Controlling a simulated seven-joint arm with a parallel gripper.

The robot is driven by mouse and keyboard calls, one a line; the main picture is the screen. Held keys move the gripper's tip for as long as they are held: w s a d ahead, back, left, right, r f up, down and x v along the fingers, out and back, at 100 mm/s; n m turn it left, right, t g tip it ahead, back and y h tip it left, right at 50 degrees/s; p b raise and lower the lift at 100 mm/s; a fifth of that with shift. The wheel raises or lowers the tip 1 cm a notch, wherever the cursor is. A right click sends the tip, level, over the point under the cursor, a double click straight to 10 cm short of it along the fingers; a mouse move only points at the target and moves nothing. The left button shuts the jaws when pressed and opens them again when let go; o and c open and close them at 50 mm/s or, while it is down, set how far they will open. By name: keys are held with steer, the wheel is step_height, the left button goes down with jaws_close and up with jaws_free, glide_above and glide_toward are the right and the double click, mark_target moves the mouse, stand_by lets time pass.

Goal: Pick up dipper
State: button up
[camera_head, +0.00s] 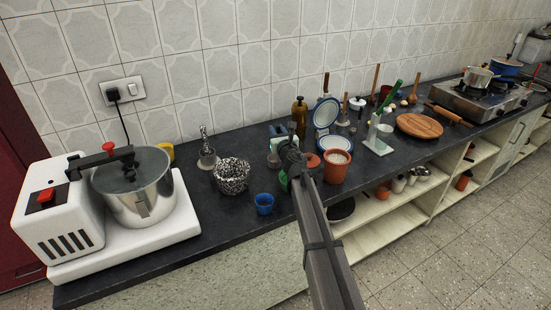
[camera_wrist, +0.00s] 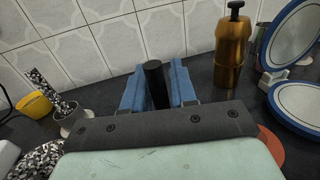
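My gripper (camera_head: 283,135) is over the counter, in front of the tiled wall. In the wrist view its two blue fingers (camera_wrist: 158,88) stand on either side of a dark upright rod (camera_wrist: 154,78) and appear to touch it on both sides. The rod looks like the handle of the dipper, but its lower end is hidden behind my gripper. In the head view a small grey metal shape (camera_head: 273,160) shows just under the fingers; I cannot tell whether it is the dipper's bowl, or whether it touches the counter.
A speckled basket (camera_head: 232,176) and a blue cup (camera_head: 264,203) stand to the left. A brown bottle (camera_head: 299,117), a blue-rimmed plate (camera_head: 326,112) and a terracotta pot (camera_head: 335,166) are close on the right. A mixer (camera_head: 140,190) fills the left end.

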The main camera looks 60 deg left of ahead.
jaws_close()
steer(key=shift+r, duration=0.1)
